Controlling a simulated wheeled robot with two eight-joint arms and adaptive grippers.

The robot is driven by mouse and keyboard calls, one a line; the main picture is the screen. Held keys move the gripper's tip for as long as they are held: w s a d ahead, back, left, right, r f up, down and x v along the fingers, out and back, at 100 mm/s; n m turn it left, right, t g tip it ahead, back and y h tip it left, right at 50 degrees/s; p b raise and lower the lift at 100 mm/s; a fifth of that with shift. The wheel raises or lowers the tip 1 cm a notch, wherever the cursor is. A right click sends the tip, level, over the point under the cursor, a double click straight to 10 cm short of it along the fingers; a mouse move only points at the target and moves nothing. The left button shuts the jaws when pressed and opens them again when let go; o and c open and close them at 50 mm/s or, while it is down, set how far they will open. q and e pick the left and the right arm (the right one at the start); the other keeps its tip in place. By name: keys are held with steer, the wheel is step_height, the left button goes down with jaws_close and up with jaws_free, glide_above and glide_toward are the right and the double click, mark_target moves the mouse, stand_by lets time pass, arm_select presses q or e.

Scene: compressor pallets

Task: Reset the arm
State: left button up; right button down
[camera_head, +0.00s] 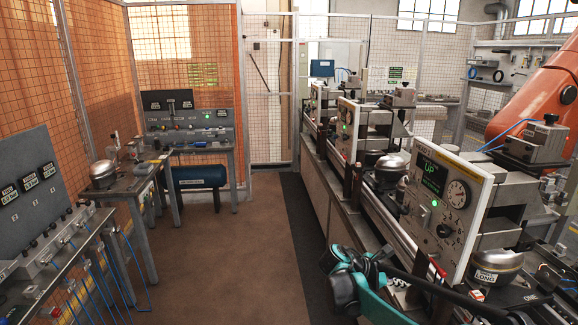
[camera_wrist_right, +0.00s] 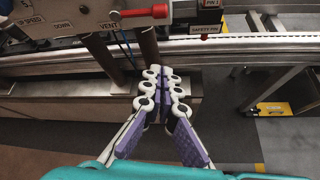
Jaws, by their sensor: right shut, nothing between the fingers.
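My right arm, teal and black, comes in at the bottom right of the head view, beside the front of the long machine bench. My right gripper (camera_head: 345,262) is at its end, dark and partly hidden by the wrist. In the right wrist view its purple and white fingers (camera_wrist_right: 162,76) are together with nothing between them. They are above the floor, in front of the bench edge. My left arm and gripper are not in view.
A control panel (camera_head: 443,205) with a gauge and green display stands on the machine bench at the right. The wrist view shows a rail (camera_wrist_right: 230,40) and a red lever (camera_wrist_right: 158,12) near the fingers. Workbenches (camera_head: 125,185) line the left. The brown aisle floor (camera_head: 235,255) is clear.

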steer(key=s+a+f+m+t+y, duration=0.2)
steer(key=s+a+m+y, duration=0.4)
steer(key=s, duration=0.7)
steer(key=s+a+f+m+t+y, duration=0.2)
steer(key=s+a+m+y, duration=0.3)
steer(key=s+a+m, duration=0.5)
steer(key=s+t, duration=0.1)
steer(key=s, duration=0.2)
steer(key=shift+s+a+y, duration=0.35)
steer(key=shift+y, duration=0.05)
